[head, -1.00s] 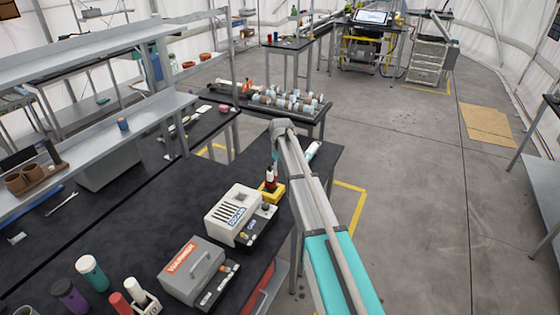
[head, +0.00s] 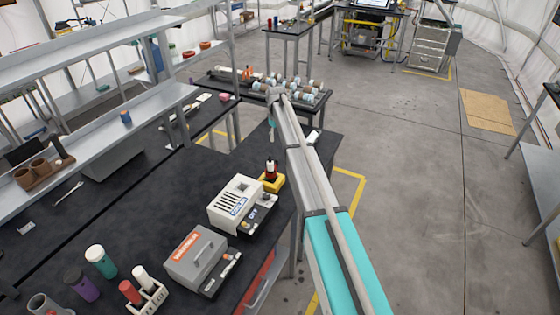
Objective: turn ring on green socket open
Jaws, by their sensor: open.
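My arm reaches out over the right side of the black bench (head: 120,215). My gripper (head: 271,136) hangs from its far end, small in the head view, above the bench's far right part. Its jaws are open and nothing shows between them. I cannot make out a green socket or its ring; the arm hides part of the bench. A yellow block (head: 273,184) with a red and black piece (head: 271,168) standing on it is on the bench, nearer than the gripper. A small white object (head: 314,137) lies at the bench's far right end, beside the arm.
A white boxy device (head: 237,195) and a grey device with an orange label (head: 193,255) stand near the bench's right edge. Bottles, including a teal one (head: 101,262), stand at the front. Shelving (head: 100,140) rises at left. The floor (head: 410,160) at right is clear.

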